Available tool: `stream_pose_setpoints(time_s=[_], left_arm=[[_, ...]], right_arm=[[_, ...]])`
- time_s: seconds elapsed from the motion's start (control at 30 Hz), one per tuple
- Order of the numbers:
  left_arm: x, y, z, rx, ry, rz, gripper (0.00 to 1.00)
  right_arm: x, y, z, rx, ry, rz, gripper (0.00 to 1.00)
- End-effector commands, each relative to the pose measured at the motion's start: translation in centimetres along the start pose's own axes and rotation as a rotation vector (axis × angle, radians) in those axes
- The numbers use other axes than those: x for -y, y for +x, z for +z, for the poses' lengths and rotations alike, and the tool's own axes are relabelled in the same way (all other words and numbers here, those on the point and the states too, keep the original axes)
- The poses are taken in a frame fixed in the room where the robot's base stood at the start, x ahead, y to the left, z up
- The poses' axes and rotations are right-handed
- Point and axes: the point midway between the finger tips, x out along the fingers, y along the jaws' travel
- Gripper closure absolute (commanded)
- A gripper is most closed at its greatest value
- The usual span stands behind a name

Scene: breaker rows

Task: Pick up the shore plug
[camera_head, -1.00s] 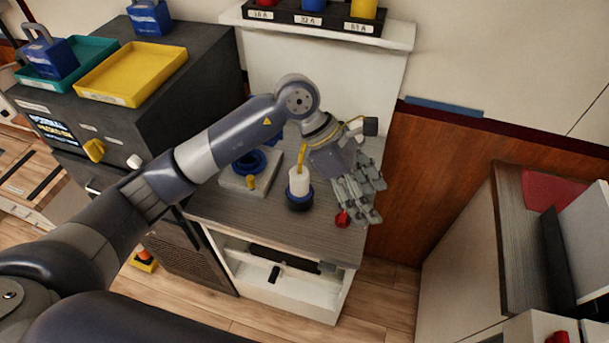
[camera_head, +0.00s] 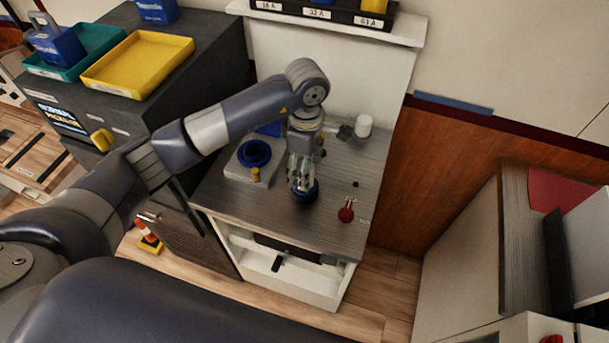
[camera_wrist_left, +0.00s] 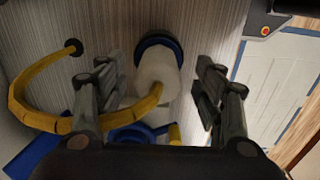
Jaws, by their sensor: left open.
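The shore plug (camera_wrist_left: 157,70) has a white body, a dark blue collar and a yellow cable. It stands on the grey counter (camera_head: 260,207). In the head view my left gripper (camera_head: 303,180) covers most of it, and its dark base (camera_head: 305,198) shows below the fingers. In the left wrist view my left gripper (camera_wrist_left: 158,80) is open, with one finger on each side of the plug and a gap on both sides. The yellow cable curves to the left past a finger. My right gripper is not in view.
A grey box with a blue round socket (camera_head: 254,153) and yellow latch stands left of the plug. A red knob (camera_head: 346,212) is on the counter to the right, and a white cylinder (camera_head: 363,126) is at the back. The front counter strip is clear.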

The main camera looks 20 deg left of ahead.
Motion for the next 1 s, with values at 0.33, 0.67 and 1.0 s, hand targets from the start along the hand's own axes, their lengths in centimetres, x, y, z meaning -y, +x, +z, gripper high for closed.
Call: stream_pose_setpoints(time_s=[0.33, 0.67, 1.0], left_arm=[[-0.2, 3.8, -0.4, 0.0, -0.001, -0.002, 0.38], [-0.2, 4.0, -0.4, 0.0, 0.0, 0.0, 0.65], [-0.3, 3.9, -0.4, 0.001, 0.0, 0.001, 0.99]], right_arm=[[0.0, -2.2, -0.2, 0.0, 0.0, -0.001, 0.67], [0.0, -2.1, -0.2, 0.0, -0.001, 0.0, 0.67], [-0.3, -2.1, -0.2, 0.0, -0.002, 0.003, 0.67]])
